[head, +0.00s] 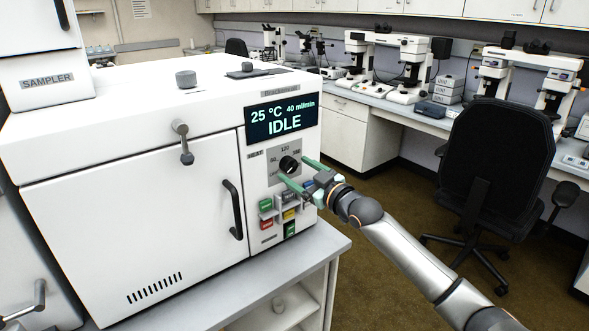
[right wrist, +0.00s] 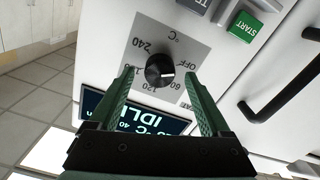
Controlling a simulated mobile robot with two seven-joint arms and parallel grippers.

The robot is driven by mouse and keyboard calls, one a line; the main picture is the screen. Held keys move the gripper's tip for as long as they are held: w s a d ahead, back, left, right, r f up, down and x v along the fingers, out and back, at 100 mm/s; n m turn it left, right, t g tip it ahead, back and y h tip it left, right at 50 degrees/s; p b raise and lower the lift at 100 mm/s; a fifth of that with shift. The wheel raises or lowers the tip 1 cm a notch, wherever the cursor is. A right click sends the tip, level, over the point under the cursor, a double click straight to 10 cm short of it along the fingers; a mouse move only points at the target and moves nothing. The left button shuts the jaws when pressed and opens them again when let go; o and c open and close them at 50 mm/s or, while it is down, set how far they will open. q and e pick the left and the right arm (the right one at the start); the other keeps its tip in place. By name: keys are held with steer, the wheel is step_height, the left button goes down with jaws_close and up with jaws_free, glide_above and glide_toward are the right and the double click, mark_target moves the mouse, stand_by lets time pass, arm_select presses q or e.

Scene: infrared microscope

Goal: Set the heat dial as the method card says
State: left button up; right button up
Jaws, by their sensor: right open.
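The heat dial (head: 289,164) is a black round knob on a grey scale plate, on the right part of the white oven's front. My right gripper (head: 294,171) is open, its green fingers on either side of the dial. In the right wrist view, the dial (right wrist: 160,70) sits between the open fingertips (right wrist: 159,74); I cannot tell whether they touch it. A small pale mark shows on the knob, but its exact setting is unclear. The display (head: 283,119) reads 25 °C, 40 ml/min, IDLE. I see no readable method card. My left gripper is not in view.
Coloured buttons (head: 289,214) sit just below the dial, close to my right gripper; a green START button (right wrist: 248,27) shows in the wrist view. A black door handle (head: 232,209) stands left of them. A black chair (head: 493,150) is at the right, with open floor before it.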

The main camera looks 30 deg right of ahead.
steer(key=shift+w, duration=0.85)
steer(key=shift+c, duration=0.3)
jaws_close()
